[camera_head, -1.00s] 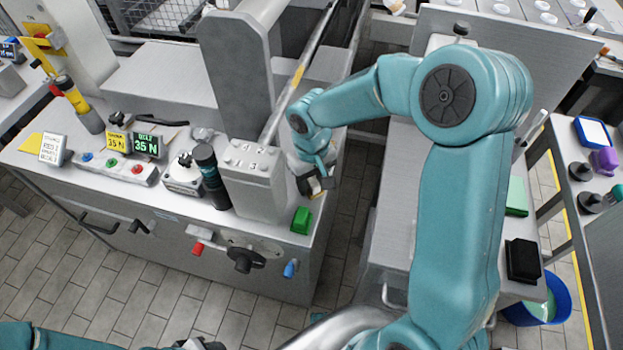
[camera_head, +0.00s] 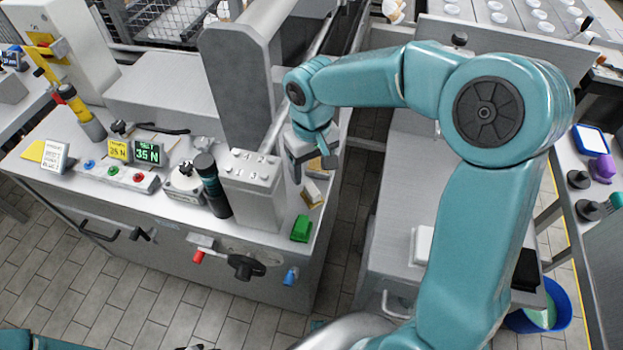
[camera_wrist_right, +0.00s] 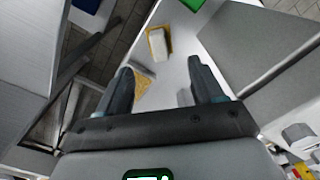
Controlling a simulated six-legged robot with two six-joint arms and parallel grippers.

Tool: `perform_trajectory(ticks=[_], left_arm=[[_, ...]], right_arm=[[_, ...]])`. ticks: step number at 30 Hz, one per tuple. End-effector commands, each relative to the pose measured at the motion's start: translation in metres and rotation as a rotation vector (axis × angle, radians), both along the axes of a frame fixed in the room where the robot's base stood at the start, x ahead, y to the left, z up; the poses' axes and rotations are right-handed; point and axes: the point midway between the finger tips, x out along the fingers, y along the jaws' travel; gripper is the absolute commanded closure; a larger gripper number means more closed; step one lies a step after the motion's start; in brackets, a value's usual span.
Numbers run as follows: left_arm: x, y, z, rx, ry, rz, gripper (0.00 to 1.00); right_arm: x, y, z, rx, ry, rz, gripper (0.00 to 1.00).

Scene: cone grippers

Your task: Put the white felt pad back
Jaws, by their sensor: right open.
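A small white block (camera_head: 312,192), which looks like the white felt pad, lies on a yellow-bordered patch at the right end of the machine top. It also shows in the right wrist view (camera_wrist_right: 158,43), beyond the fingertips. My right gripper (camera_head: 312,170) is open and empty, above and apart from the block; its spread fingers show in the wrist view (camera_wrist_right: 160,70). Another white block (camera_head: 423,245) lies on the right-hand bench, partly behind my arm; I cannot tell its material. My left gripper (camera_head: 203,347) is barely in view at the bottom edge.
A green block (camera_head: 301,225) stands near the machine's front edge. A grey button box (camera_head: 252,185) stands left of my right gripper. A second yellow patch (camera_wrist_right: 143,90) shows between the fingers. A black block (camera_head: 526,270) and blue bucket (camera_head: 545,310) are at right.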

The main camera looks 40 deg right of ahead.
Motion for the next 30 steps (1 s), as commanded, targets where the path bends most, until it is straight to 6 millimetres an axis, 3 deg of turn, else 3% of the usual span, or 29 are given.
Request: perform_trajectory(ticks=[3,8,30], left_arm=[[0.000,0.000,0.003,0.000,0.000,0.000,0.57],[0.000,0.000,0.003,0.000,0.000,0.000,0.57],[0.000,0.000,0.003,0.000,0.000,0.000,0.57]], right_arm=[[0.000,0.000,0.022,0.000,-0.003,0.000,0.33],[0.000,0.000,0.035,0.001,0.000,0.000,0.33],[-0.001,0.000,0.036,0.000,0.001,0.000,0.33]])
